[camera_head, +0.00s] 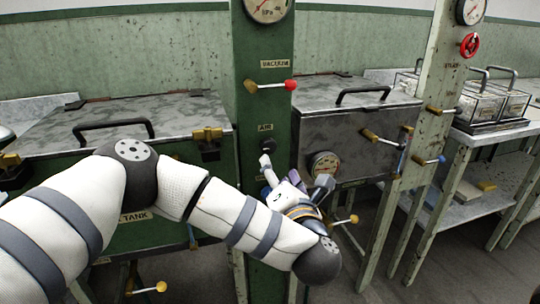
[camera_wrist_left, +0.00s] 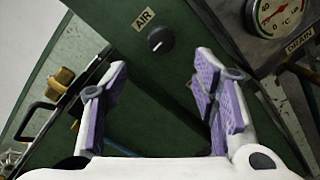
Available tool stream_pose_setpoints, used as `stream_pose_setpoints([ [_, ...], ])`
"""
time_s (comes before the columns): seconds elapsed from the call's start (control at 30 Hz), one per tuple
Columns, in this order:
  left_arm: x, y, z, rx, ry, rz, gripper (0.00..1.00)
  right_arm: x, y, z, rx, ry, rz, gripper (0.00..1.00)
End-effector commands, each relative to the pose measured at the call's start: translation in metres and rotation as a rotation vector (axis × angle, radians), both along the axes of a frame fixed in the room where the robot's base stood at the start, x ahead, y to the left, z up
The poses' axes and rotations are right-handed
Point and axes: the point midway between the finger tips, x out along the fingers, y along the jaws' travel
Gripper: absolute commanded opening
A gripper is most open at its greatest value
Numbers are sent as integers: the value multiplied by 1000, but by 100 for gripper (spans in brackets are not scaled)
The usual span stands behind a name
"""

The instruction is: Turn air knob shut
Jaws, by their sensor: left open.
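The air knob (camera_wrist_left: 160,40) is a small round black knob with a white pointer mark, set on a green post just below the AIR label (camera_wrist_left: 144,18) in the left wrist view. In the head view the AIR label (camera_head: 265,127) shows on the green post, with the dark knob (camera_head: 267,146) under it. My left gripper (camera_wrist_left: 163,72) is open and empty, its purple-padded fingers spread. In the wrist view the knob lies beyond the fingertips, above the gap between them. In the head view the left gripper (camera_head: 294,174) is in front of the post, below the knob. My right gripper is not in view.
A red-ended vacuum handle (camera_head: 290,85) sticks out above the AIR label. A round gauge (camera_wrist_left: 277,14) is on the metal tank at right. A brass latch (camera_head: 207,134) is at left.

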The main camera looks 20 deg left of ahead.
Motion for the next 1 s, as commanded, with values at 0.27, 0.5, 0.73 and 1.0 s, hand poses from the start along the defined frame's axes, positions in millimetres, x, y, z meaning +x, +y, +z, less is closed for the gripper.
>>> stream_pose_setpoints([
  [0.27, 59, 33, -1, 6, 2, 0, 54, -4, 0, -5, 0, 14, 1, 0],
  [0.5, 94, 51, -2, 7, 4, -5, 54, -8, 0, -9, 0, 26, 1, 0],
  [0.73, 99, 53, 0, 7, 4, -8, 54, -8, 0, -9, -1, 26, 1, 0],
  [1.0, 98, 53, 0, 8, 4, -8, 13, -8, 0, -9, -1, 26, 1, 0],
])
